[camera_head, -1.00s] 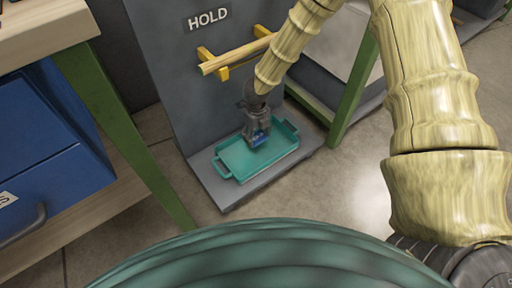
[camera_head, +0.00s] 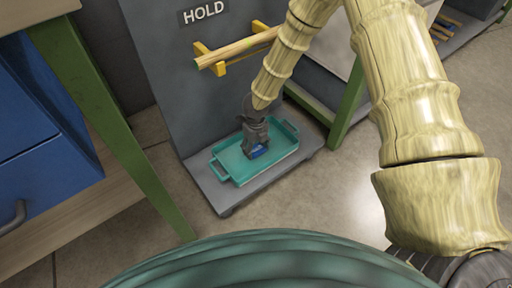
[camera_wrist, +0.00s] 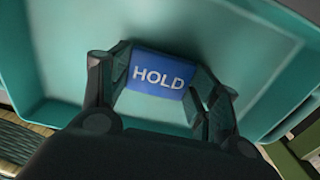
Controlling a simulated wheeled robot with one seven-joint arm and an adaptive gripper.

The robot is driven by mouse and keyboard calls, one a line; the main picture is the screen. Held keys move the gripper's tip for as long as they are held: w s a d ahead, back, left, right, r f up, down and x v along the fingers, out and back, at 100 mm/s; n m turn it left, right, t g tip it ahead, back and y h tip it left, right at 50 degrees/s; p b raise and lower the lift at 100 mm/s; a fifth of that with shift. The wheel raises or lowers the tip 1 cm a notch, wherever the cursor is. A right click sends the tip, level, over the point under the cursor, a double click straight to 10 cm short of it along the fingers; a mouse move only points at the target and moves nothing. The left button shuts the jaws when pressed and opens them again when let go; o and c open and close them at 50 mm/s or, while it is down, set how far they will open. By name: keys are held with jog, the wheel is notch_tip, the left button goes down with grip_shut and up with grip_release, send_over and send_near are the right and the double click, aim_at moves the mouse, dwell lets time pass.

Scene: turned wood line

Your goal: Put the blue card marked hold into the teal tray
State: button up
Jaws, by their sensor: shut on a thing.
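The blue card marked HOLD (camera_wrist: 160,75) is between the two fingers of my gripper (camera_wrist: 160,88) in the wrist view. In the head view the card (camera_head: 259,152) shows as a small blue patch at the fingertips of my gripper (camera_head: 257,150). The teal tray (camera_head: 226,163) lies on the grey base of a stand, and the gripper points down inside its outline. The tray floor and walls (camera_wrist: 60,60) surround the card in the wrist view. I cannot tell whether the card touches the tray floor.
A grey upright panel with a HOLD sign (camera_head: 203,12) stands behind the tray. A wooden rod (camera_head: 238,48) rests on yellow brackets above it. A green table leg (camera_head: 110,125) and blue drawers (camera_head: 40,150) stand at left, another green leg (camera_head: 352,100) at right.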

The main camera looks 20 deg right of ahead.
aim_at(256, 149)
jog(key=shift+f, duration=0.1)
jog(key=o, duration=0.8)
jog(key=shift+r+p, duration=2.2)
jog(key=shift+r, duration=1.7)
